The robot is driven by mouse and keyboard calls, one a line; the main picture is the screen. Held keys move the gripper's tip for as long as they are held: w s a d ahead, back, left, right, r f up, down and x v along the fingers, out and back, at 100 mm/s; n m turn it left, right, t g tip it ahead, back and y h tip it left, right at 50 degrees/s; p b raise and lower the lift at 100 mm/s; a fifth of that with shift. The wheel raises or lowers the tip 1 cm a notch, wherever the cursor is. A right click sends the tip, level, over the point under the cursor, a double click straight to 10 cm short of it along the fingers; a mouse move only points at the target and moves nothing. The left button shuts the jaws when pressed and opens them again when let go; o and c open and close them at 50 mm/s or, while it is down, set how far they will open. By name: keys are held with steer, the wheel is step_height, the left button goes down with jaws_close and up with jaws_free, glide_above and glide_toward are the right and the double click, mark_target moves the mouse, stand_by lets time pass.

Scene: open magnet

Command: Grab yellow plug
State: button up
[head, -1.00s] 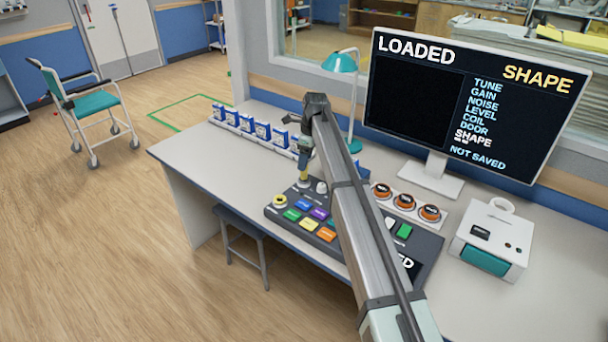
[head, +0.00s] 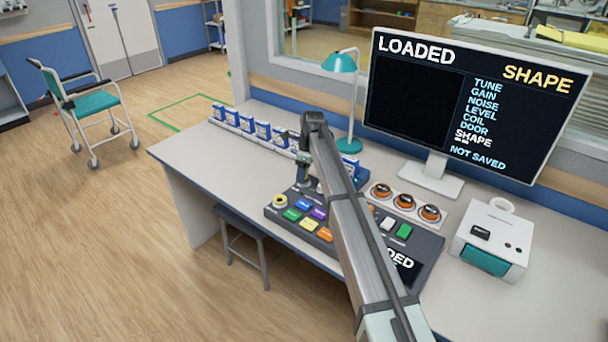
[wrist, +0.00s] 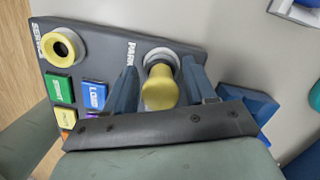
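The yellow plug (wrist: 160,92) stands in a pale round socket marked PARK on the dark control panel (wrist: 105,45) in the wrist view. My gripper (wrist: 160,70) is open, with one blue-grey finger on each side of the plug. Narrow gaps seem to show between plug and fingers; I cannot tell whether either touches. In the head view my gripper (head: 302,182) is low over the back left of the panel and hides the plug.
A yellow-ringed empty socket (wrist: 63,46) lies left of the plug, near coloured buttons (wrist: 93,95). Blue-and-white boxes (head: 263,131) line the desk behind. A teal lamp (head: 350,143), orange-ringed dials (head: 405,202) and a monitor (head: 470,105) stand to the right.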

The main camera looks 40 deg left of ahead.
steer(key=c, duration=0.9)
steer(key=shift+c, duration=0.2)
